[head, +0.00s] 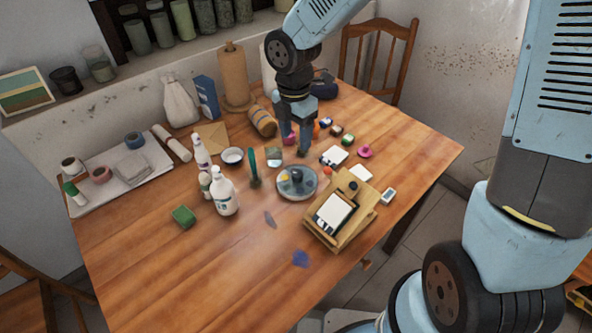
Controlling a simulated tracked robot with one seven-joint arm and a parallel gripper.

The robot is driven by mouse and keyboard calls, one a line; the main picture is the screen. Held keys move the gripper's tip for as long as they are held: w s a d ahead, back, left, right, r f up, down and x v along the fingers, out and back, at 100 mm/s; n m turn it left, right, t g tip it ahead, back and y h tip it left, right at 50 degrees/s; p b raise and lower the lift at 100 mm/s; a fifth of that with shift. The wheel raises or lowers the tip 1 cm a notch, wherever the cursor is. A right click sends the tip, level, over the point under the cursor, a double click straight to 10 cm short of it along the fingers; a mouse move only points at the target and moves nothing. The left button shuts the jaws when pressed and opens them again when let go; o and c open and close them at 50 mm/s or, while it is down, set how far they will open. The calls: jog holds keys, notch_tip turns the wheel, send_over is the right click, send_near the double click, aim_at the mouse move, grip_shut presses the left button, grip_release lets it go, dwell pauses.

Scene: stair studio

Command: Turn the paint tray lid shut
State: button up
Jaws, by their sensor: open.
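The round paint tray (281,191) lies near the middle of the wooden table. A grey lid (305,189) seems to cover much of it, with a dark knob (297,175) standing up from it. A yellow patch shows at the left and a red-orange one at the upper right edge; how far the lid is turned is too small to tell. My gripper (295,146) points down, open, behind the tray in this view and apart from the knob. A pink item shows by its left finger; I see no grip on it.
A small wooden easel (345,236) stands right of the tray. A green-handled tool (253,168) and white bottles (224,191) stand to its left. Several small paint pots lie behind, right of my gripper. The table's front (215,275) is mostly clear.

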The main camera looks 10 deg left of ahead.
aim_at(297, 173)
jog(key=f, duration=1.3)
jog(key=shift+s+d, duration=0.1)
jog(key=shift+d, duration=0.1)
jog(key=c, duration=1)
